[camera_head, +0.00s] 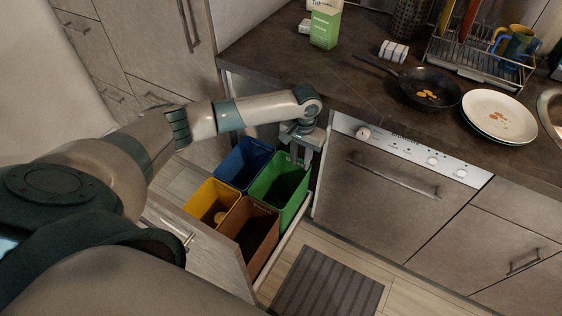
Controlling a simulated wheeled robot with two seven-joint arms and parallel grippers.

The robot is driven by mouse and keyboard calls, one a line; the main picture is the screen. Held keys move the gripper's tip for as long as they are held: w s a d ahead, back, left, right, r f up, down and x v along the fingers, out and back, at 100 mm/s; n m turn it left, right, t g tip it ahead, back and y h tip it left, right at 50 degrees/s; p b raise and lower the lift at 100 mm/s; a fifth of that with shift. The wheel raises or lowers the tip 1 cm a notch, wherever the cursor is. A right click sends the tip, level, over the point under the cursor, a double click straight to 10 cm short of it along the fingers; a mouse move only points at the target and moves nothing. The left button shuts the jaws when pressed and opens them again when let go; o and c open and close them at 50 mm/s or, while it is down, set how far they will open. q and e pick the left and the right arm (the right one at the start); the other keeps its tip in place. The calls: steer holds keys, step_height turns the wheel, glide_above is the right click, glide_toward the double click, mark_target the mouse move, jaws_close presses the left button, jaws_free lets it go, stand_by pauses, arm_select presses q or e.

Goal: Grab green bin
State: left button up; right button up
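The green bin (290,214) stands in a pulled-out drawer, at the back right of a group of bins. It is upright and its inside looks dark. My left gripper (300,162) points down at the bin's far rim, under the counter edge. Its two fingers are apart, with a gap between them. I cannot tell whether the rim lies between the fingers or whether they touch it. My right gripper is not in view.
A blue bin (236,168), a yellow bin (197,204) and a brown bin (258,246) share the drawer. The counter (360,95) overhangs just behind my gripper, with a frying pan (425,80) and plates (485,112) on it. The dishwasher (375,195) is to the right, above a floor mat (325,285).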

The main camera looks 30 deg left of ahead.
mark_target(298, 189)
arm_select(q)
step_height(298, 189, down, 3)
steer(key=shift+r+b, duration=0.15)
steer(key=shift+b, duration=0.9)
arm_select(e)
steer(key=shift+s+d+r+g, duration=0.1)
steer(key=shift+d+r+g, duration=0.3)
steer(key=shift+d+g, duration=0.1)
